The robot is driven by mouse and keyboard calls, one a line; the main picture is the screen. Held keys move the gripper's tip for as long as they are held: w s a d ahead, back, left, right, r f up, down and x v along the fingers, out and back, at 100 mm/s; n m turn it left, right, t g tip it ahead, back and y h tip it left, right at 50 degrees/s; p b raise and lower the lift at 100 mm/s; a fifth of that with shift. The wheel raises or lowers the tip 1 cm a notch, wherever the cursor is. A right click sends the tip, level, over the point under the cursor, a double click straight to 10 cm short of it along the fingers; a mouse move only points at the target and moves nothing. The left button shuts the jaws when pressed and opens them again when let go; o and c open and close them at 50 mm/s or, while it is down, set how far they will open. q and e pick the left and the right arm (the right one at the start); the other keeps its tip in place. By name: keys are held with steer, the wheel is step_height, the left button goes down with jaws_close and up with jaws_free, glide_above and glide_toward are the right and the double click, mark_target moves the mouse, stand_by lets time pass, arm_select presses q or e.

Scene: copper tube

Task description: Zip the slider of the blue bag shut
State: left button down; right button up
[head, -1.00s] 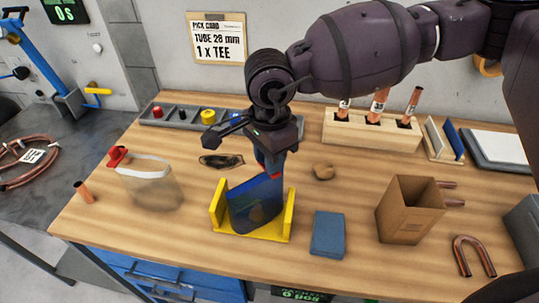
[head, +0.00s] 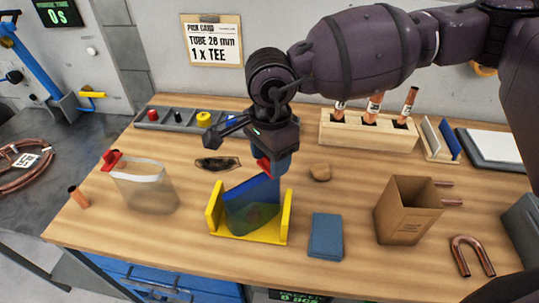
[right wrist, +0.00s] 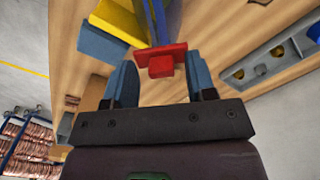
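The blue bag (head: 250,205) stands tilted in a yellow holder (head: 245,238), its top edge rising to the right. Its red slider (head: 263,168) is at the upper right end of the bag. My right gripper (head: 274,166) is over that end. The gripper partly hides the slider and bag top in the head view. My left gripper is not in view.
A clear bag (head: 148,190) with a red slider stands at left. A blue block (head: 326,236) and an open cardboard box (head: 405,212) lie to the right. A grey parts tray (head: 180,120) and a wooden tube rack (head: 368,133) stand behind.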

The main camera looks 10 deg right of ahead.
step_height(320, 180, up, 11)
stand_by(0.7)
steer(key=shift+s+f, duration=0.15)
